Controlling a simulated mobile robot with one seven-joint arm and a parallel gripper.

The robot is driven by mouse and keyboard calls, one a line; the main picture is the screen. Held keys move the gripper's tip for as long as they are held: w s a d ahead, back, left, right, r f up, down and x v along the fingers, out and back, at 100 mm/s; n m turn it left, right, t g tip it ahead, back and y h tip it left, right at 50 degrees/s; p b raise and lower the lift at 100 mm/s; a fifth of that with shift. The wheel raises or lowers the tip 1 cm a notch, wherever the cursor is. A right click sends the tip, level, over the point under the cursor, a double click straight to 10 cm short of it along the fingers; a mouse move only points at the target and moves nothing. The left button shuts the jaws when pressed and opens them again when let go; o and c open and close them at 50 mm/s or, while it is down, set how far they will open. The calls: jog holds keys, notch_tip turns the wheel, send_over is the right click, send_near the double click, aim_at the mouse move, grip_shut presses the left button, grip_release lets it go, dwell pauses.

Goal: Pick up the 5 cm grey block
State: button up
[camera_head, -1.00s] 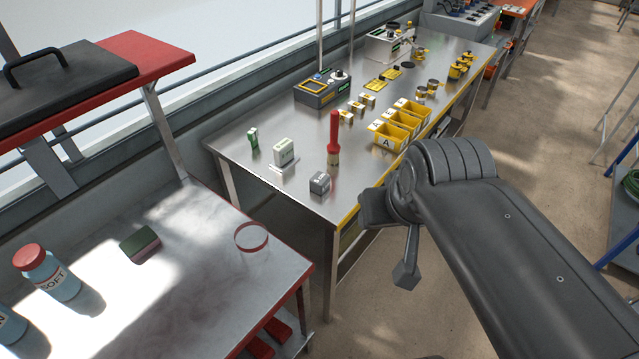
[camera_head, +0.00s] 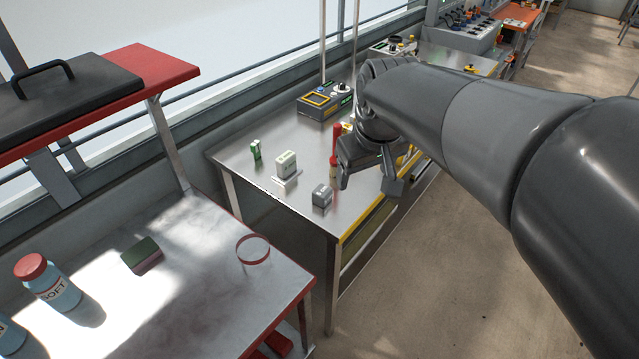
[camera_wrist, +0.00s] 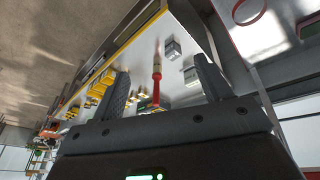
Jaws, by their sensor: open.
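The grey block (camera_head: 322,195) is a small cube standing on the metal table (camera_head: 262,195), close to its near corner. It also shows in the wrist view (camera_wrist: 172,48), beyond the space between the fingers. My gripper (camera_head: 368,188) is open and empty, to the right of the block and apart from it, above the table's front edge. In the wrist view my gripper's two fingers (camera_wrist: 160,82) stand wide apart. Nothing is between the fingertips at close range.
A red-handled tool (camera_head: 335,150) stands upright just behind the block. A grey control box (camera_head: 325,103) stands farther back. A red ring (camera_head: 253,249) is on the nearer table.

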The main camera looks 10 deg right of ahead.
jog(key=w+a+f+n+g, duration=0.1)
jog(key=w+f+n, duration=0.15)
jog(key=w, duration=0.35)
jog(key=w+a+f+n+g, duration=0.1)
jog(key=w+f, duration=0.2)
jog(key=w, duration=0.4)
jog(key=n+g, duration=0.2)
jog(key=n, duration=0.1)
send_near(322, 191)
jog(key=shift+w+d, duration=0.15)
jog(key=shift+w, duration=0.25)
jog(key=shift+w+f, duration=0.1)
jog(key=shift+f, duration=0.2)
notch_tip(322, 191, down, 5)
jog(key=shift+f, duration=0.15)
jog(key=f, duration=0.2)
jog(key=s+f, duration=0.1)
jog(key=f, duration=0.1)
jog(key=shift+f, duration=0.65)
jog(key=shift+c, duration=0.4)
jog(key=c, duration=1)
